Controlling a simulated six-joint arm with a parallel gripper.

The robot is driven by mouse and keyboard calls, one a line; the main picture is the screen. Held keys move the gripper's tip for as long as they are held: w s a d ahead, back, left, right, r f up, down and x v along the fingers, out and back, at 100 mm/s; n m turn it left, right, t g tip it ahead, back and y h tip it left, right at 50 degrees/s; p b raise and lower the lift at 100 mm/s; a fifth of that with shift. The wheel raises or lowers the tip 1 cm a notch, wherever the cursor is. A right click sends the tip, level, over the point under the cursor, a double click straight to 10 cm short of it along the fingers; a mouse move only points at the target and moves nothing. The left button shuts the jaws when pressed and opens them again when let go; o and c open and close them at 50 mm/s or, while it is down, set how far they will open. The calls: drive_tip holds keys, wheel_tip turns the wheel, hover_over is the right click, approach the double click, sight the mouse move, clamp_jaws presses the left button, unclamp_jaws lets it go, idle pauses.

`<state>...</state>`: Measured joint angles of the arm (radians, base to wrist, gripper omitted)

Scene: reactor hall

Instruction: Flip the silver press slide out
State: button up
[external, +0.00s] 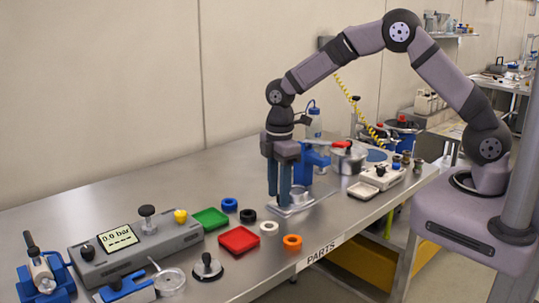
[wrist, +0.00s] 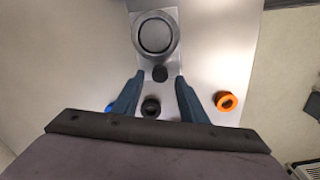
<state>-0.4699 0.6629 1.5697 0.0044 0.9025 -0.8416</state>
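The silver press slide (external: 306,203) is a flat plate at the foot of the blue press (external: 312,162), partly hidden by my fingers in the external view. In the wrist view the slide (wrist: 172,62) carries a round silver cup with a dark ring (wrist: 156,35). A small black knob (wrist: 160,74) is at its near end. My gripper (external: 279,197) points straight down at the slide. In the wrist view my gripper (wrist: 160,76) is open, one finger on each side of the knob, with visible gaps. Contact with the plate cannot be told.
Rings lie close by: orange (external: 292,241), white (external: 269,228), black (external: 248,215) and blue (external: 229,204). Red (external: 239,240) and green (external: 211,219) trays and a gauge box (external: 118,246) are to the left. A silver pot (external: 348,160) and a control box (external: 382,176) stand right of the press.

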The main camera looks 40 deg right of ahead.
drive_tip(key=shift+d, duration=0.15)
drive_tip(key=shift+r, duration=0.1)
drive_tip(key=shift+r+b, duration=1.1)
drive_tip(key=shift+r, duration=2.45)
